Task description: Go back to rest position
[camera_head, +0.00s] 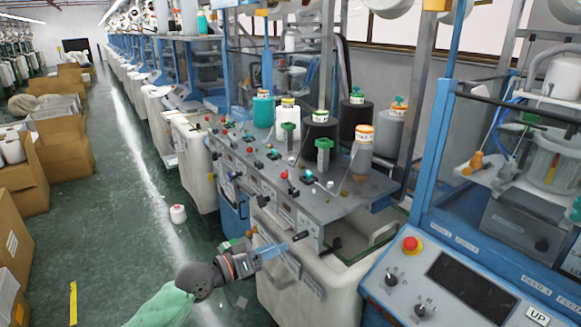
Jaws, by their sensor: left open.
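My left gripper (285,245) is at the lower middle of the head view, at the end of my arm that comes up from the bottom left. It is open, and I see nothing between its fingers. It is in front of the white bin (305,290) under the grey machine panel (300,190), below the panel's front edge. I cannot tell whether it touches the bin. My right gripper is not in view.
Yarn cones, among them a teal one (263,110) and a grey one (362,155), stand on the panel. A blue control box (440,285) with a red button is at the lower right. Cardboard boxes (60,145) line the left. A white cone (178,214) lies on the open green aisle floor (125,215).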

